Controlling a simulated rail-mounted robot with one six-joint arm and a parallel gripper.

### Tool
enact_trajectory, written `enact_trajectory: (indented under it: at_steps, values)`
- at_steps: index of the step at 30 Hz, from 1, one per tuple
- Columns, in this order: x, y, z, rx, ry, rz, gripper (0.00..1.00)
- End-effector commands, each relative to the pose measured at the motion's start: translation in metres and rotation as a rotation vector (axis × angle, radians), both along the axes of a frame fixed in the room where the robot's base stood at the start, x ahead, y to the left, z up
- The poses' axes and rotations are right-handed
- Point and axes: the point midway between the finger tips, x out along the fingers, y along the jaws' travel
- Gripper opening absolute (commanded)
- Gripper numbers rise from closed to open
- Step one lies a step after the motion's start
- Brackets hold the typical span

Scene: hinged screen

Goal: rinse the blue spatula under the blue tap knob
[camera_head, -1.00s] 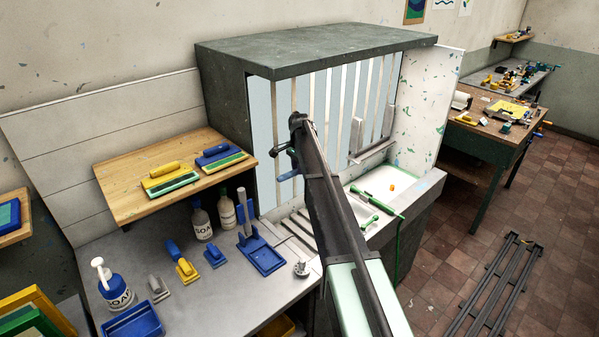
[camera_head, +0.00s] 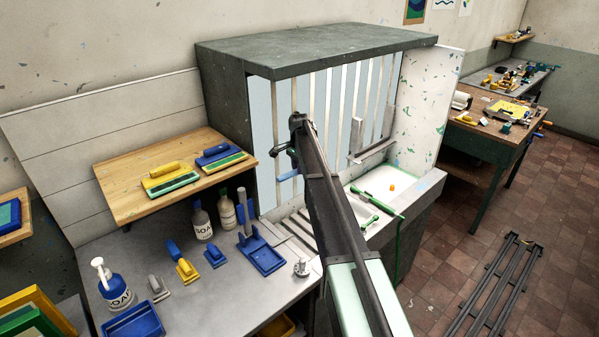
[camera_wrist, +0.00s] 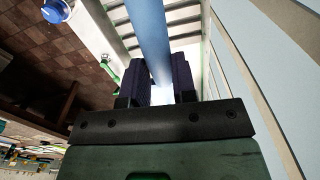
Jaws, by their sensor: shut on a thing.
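My gripper (camera_wrist: 160,78) is shut on the light blue handle of the spatula (camera_wrist: 147,28), which runs up out of the top of the wrist view. In the head view a short blue part of the spatula (camera_head: 287,175) shows beside my arm, in front of the barred booth back. Most of my gripper there is hidden or too small to make out. A round blue knob (camera_wrist: 56,10) with a pale rim shows at the top left of the wrist view, apart from the spatula. I cannot surely pick out this knob in the head view.
A slatted rack (camera_head: 295,228) lies below my gripper inside the booth. A white basin (camera_head: 385,183) with a green hose tool (camera_head: 377,202) is at the right. Soap bottles, blue trays and brushes stand on the grey counter (camera_head: 215,290) at the left.

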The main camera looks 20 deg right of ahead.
Motion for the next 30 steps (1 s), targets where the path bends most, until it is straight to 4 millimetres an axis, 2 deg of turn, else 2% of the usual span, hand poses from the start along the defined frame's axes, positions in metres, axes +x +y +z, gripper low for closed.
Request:
enact_trajectory:
  at_steps: [11, 30]
  values:
    - [-0.005, 0.003, 0.000, 0.000, 0.000, 0.000, 0.00]
    - [-0.066, 0.031, 0.000, 0.000, 0.000, 0.001, 0.00]
